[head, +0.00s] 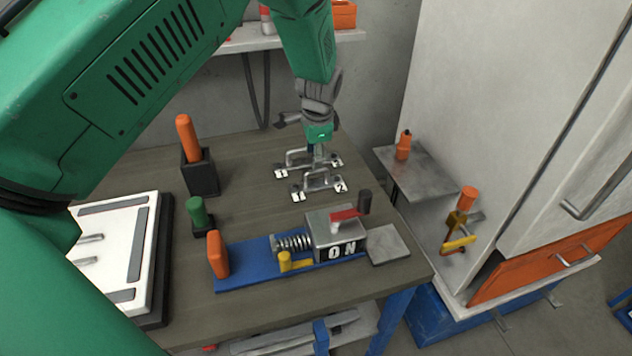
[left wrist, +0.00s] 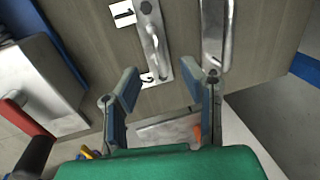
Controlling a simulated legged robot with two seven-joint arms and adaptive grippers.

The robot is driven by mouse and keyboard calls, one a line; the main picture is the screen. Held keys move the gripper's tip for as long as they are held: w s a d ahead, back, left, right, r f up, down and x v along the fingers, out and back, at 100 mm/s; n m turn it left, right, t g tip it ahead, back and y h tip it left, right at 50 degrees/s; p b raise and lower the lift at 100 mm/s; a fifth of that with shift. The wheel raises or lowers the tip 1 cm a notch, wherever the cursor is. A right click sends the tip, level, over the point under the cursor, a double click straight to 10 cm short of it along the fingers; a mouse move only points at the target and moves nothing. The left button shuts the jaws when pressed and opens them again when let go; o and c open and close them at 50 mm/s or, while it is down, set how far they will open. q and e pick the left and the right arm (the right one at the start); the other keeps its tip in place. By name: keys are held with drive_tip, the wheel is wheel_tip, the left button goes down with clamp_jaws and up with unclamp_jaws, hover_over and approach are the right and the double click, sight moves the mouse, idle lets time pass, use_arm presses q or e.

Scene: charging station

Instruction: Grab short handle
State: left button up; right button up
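Two metal bar handles on flat plates lie side by side on the table, the near one (head: 322,179) and the far one (head: 297,157). Small number labels mark the plates. My left gripper (head: 319,153) points down at the right part of the handles. In the left wrist view my left gripper (left wrist: 168,85) is open and empty. The near handle (left wrist: 153,38) shows beyond the gap between the fingers. The far handle (left wrist: 216,35) shows behind the right finger, partly hidden. My right gripper is out of view.
A grey box marked ON with a red lever (head: 344,215) stands on a blue base (head: 245,262) in front of the handles. Orange (head: 188,138) and green (head: 197,212) upright grips stand at left. A metal side shelf (head: 420,172) and white cabinet (head: 520,110) are at right.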

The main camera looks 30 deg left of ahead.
sight(317, 170)
use_arm(q)
drive_tip(key=shift+w+a+f, duration=0.1)
drive_tip(key=shift+w+f, duration=0.05)
drive_tip(key=shift+f, duration=0.4)
drive_tip(key=shift+w+a+f, duration=0.1)
drive_tip(key=shift+f, duration=0.4)
drive_tip(key=shift+d+f, duration=0.2)
drive_tip(key=shift+f, duration=0.4)
drive_tip(key=f, duration=0.3)
drive_tip(key=shift+w+f, duration=0.15)
drive_tip(key=shift+w, duration=0.25)
drive_tip(key=shift+a+f, duration=0.3)
drive_tip(key=shift+a, duration=0.15)
drive_tip(key=shift+c, duration=1.3)
clamp_jaws()
